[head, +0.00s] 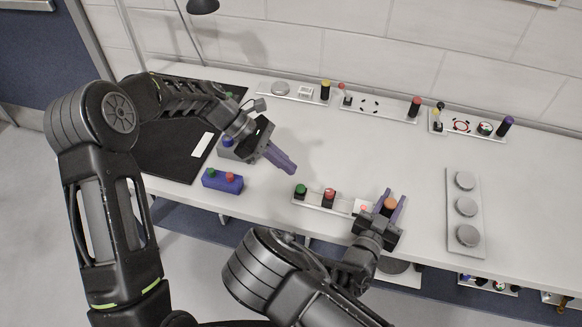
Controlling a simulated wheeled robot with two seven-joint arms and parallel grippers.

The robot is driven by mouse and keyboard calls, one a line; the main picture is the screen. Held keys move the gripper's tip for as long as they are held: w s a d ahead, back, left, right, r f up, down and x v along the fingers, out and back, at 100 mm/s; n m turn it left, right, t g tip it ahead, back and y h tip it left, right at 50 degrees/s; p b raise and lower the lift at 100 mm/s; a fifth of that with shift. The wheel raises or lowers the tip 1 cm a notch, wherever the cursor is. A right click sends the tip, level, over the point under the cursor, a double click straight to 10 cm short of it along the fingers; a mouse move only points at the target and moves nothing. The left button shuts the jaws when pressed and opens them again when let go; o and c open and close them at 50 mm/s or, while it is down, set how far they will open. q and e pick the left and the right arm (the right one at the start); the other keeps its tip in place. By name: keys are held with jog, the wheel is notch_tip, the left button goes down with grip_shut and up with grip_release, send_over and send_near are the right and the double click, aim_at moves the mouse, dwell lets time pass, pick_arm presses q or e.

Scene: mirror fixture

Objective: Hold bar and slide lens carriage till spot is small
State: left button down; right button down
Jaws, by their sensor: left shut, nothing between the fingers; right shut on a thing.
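The bar (313,199) lies near the table's front edge. It carries a green-topped post (300,190) at its left end, a red-topped piece (329,194) that looks like the lens carriage, and a small white card (361,206) with a reddish spot (364,208). The spot's exact size is too small to tell. My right gripper (391,203) is shut on an orange-topped post (390,204) at the bar's right end. My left gripper (291,168) is shut and empty, behind and left of the bar, apart from the red-topped piece.
A blue box (222,182) with green and red knobs stands left of the bar. A plate with three grey discs (466,206) lies at the right. Several fixture bars (385,108) line the back. A black mat (165,150) lies at the left. The table's middle is clear.

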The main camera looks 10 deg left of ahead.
pick_arm(q)
jog(key=m+g+y, duration=0.2)
jog(key=m+y, duration=0.7)
jog(key=m, duration=1.7)
send_over(329, 199)
jog(key=s+d, duration=0.1)
jog(key=shift+d, duration=0.1)
jog(key=d+r+m+t+y, duration=0.1)
jog(key=m, duration=0.2)
jog(key=w+d+m+t+y, duration=0.1)
jog(key=d+m, duration=0.1)
jog(key=m, duration=0.1)
jog(key=d+r+m+t+y, duration=0.1)
jog(key=m, duration=0.3)
jog(key=shift+w+d+r+t, duration=0.2)
jog(key=shift+d+r+t, duration=0.1)
jog(key=shift+d, duration=0.05)
jog(key=x, duration=1)
jog(key=shift+a, duration=0.15)
